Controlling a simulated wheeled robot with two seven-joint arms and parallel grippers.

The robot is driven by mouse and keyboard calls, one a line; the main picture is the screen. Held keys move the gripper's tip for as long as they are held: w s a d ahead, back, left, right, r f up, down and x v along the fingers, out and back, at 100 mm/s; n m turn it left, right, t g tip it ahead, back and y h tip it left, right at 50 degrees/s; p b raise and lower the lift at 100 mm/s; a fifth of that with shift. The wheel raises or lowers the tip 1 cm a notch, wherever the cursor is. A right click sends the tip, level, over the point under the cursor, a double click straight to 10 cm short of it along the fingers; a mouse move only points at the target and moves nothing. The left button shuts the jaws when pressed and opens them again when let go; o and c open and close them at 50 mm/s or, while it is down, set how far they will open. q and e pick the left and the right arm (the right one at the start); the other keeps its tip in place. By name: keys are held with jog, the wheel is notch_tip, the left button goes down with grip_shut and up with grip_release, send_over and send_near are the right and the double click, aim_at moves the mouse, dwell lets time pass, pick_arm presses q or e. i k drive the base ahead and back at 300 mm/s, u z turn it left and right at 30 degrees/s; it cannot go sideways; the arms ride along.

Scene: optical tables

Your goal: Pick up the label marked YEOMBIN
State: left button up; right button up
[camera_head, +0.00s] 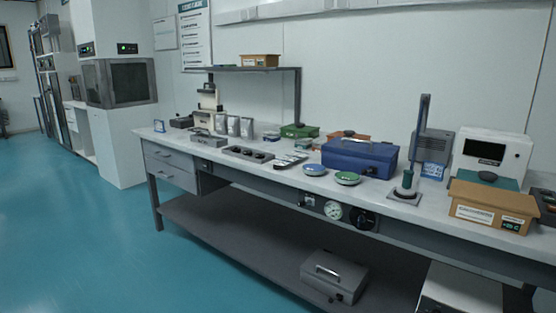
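No label can be read as YEOMBIN; the lettering is too small. A small blue and white label (159,126) stands upright at the left end of the workbench (223,160). A larger blue and white label (432,170) is at the front of a grey device (434,145) on the right. A pale label (475,214) is on the front of a tan box (494,203) near the right end. Neither of my grippers is in view.
A grey case (334,273) sits on the lower shelf (230,235). The teal floor (80,230) at left is clear.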

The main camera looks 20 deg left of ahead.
aim_at(287, 158)
jog(key=u, duration=0.75)
jog(key=i, duration=1.75)
jog(key=z, duration=0.4)
